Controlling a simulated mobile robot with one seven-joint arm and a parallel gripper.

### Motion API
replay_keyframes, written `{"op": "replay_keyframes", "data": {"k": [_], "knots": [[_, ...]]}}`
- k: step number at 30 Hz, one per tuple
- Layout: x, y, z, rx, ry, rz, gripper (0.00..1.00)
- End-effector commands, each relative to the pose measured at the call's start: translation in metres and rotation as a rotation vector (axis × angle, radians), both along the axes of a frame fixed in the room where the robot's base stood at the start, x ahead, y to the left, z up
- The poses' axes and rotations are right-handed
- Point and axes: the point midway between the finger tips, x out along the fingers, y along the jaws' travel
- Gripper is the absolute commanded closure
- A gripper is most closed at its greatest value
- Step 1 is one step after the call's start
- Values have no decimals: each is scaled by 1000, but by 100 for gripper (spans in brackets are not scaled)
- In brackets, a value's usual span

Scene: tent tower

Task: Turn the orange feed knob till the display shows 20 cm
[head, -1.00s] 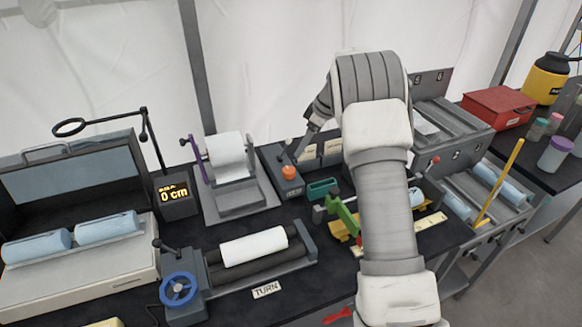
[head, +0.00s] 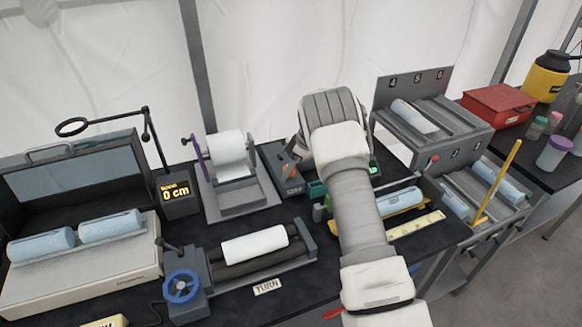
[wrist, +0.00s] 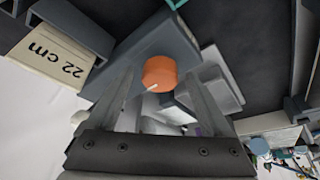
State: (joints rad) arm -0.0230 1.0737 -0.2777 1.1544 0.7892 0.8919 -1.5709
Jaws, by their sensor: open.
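The orange feed knob (wrist: 160,73) sits on a grey box (wrist: 150,45) in the wrist view, with a small white pointer mark on it. My gripper (wrist: 160,82) is open, with one finger on each side of the knob in the picture; whether the fingers reach down around it or touch it, I cannot tell.
A white roll (head: 230,155) on a stand is left of the knob box. A card reading 22 cm (wrist: 55,58) is near the knob. A roller device with a blue handwheel (head: 181,287) is in front. A numbered rack (head: 420,115) is at right.

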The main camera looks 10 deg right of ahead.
Motion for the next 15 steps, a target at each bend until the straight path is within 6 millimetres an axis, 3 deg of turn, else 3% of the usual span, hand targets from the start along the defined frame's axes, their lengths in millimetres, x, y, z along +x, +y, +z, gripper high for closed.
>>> {"op": "replay_keyframes", "data": {"k": [2,15], "knots": [[0,0,0,0,0,0,21],[0,0,1,0,0,0,100]]}}
